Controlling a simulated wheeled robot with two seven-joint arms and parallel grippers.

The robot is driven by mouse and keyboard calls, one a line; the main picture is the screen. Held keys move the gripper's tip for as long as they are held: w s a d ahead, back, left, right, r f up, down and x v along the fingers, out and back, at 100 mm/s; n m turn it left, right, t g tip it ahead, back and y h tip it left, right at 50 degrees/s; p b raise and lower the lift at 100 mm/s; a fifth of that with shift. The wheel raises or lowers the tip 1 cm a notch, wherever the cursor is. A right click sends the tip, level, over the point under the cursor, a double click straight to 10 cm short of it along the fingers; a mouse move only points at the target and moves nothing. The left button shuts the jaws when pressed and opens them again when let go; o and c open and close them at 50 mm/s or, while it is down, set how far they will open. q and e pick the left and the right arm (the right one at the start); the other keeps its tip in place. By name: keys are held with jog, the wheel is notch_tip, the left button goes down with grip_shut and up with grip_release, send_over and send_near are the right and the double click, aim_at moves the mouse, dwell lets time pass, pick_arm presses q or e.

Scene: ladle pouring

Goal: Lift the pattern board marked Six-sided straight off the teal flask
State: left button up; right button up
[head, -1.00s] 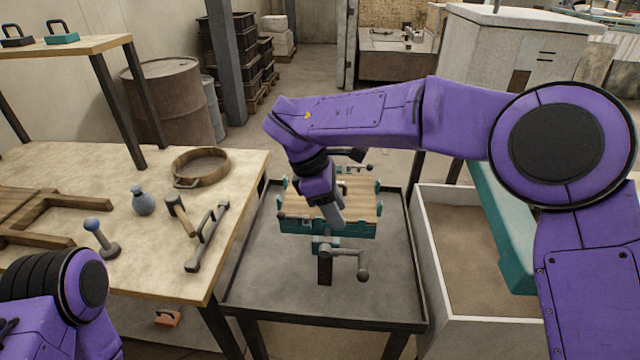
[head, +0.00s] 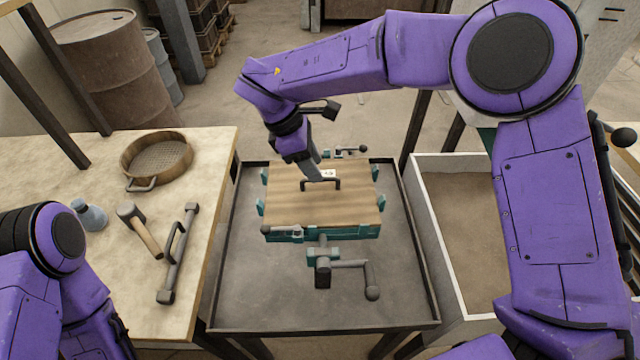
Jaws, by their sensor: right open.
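The wooden pattern board (head: 325,206) lies flat on the teal flask (head: 345,232), which stands in a dark metal tray on a stand. A dark bar handle (head: 323,184) stands up from the board's rear half, beside a small white label (head: 328,173) whose marking is too small to read. My right gripper (head: 314,180) points down at the handle from behind and is open. Its fingers are small and partly hidden, so I cannot tell whether they straddle or touch the handle. My left arm shows at the lower left, but its gripper is out of view.
The tray (head: 260,300) has bare floor around the flask. A clamp with a crank handle (head: 345,266) sits at the flask's front. A workbench (head: 75,150) on the left holds a sieve (head: 157,160), mallet (head: 138,228) and bar tool (head: 177,252). A sand bin (head: 460,220) stands right.

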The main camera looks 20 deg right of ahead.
aim_at(320, 189)
jog(key=shift+s+d+f, duration=0.15)
jog(key=shift+s+f, duration=0.1)
jog(key=f, duration=0.1)
jog(key=f+p, duration=0.1)
jog(key=f, duration=0.1)
jog(key=w+d+f+p, duration=0.1)
jog(key=shift+w+d+f, duration=0.1)
jog(key=shift+f, duration=0.3)
jog(key=shift+d+f, duration=0.2)
jog(key=shift+f, duration=0.1)
jog(key=shift+s, duration=0.35)
jog(key=shift+w, duration=0.1)
grip_shut()
jog(key=shift+r, duration=0.1)
